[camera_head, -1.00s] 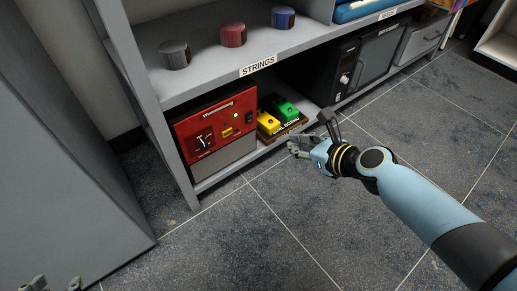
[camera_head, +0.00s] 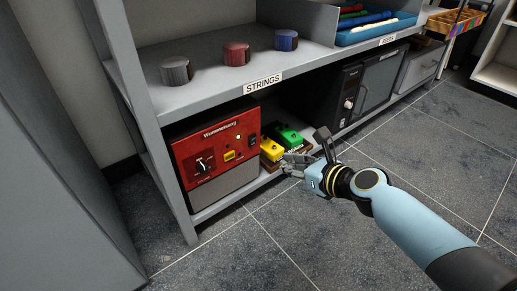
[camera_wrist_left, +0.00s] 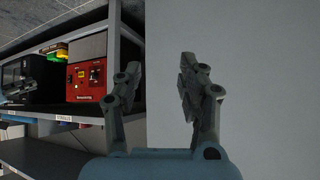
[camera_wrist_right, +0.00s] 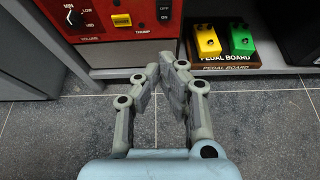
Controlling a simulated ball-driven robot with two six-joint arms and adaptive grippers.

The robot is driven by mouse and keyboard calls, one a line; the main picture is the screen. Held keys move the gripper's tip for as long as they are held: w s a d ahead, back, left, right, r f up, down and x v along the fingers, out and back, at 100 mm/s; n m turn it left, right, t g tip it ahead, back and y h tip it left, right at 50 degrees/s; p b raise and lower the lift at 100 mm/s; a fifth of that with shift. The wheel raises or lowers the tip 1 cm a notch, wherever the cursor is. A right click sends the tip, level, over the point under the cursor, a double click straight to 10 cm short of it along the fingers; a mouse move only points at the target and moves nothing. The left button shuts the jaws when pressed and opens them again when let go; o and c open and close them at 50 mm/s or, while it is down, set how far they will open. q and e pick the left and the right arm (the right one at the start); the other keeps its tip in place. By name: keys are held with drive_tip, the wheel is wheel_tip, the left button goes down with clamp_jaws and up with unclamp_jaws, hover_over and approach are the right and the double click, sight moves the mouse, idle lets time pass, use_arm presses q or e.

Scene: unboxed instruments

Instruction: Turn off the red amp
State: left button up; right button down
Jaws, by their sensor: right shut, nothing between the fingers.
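My left gripper (camera_wrist_left: 160,80) is open and empty beside a grey panel; the amp (camera_wrist_left: 84,78) shows beyond.
A pedal board (camera_wrist_right: 225,62) with yellow (camera_wrist_right: 207,40) and green (camera_wrist_right: 241,40) pedals sits right of the amp. A black unit (camera_head: 350,95) stands farther right. The upper shelf (camera_head: 200,93) overhangs the amp. Tiled floor (camera_head: 230,255) in front is clear.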

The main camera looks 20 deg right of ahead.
sight(251, 145)
drive_tip(key=b+x, duration=0.2)
drive_tip(key=x, duration=0.2)
drive_tip(key=r+b+x, duration=0.1)
drive_tip(key=b+x, duration=0.1)
drive_tip(key=x, duration=0.2)
drive_tip(key=b+x, duration=0.1)
drive_tip(key=x, duration=0.3)
drive_tip(key=shift+w+a+r+b, duration=0.2)
drive_tip(key=shift+w+r+b, duration=0.05)
drive_tip(key=shift+w+b, duration=0.2)
drive_tip(key=shift+w+r, duration=0.1)
drive_tip(key=shift+w, duration=0.1)
use_arm(q)
drive_tip(key=w+d+r+m+t+h, duration=0.1)
drive_tip(key=w+r+t, duration=0.2)
drive_tip(key=r, duration=0.4)
drive_tip(key=w+d+r+m+t+h, duration=0.1)
drive_tip(key=w+r+t, duration=0.2)
drive_tip(key=r+t, duration=0.3)
drive_tip(key=w+d+r+m+t+h, duration=0.1)
drive_tip(key=w+r+t, duration=0.3)
drive_tip(key=r, duration=0.5)
drive_tip(key=shift+t+h, duration=0.4)
drive_tip(key=shift+t, duration=0.1)
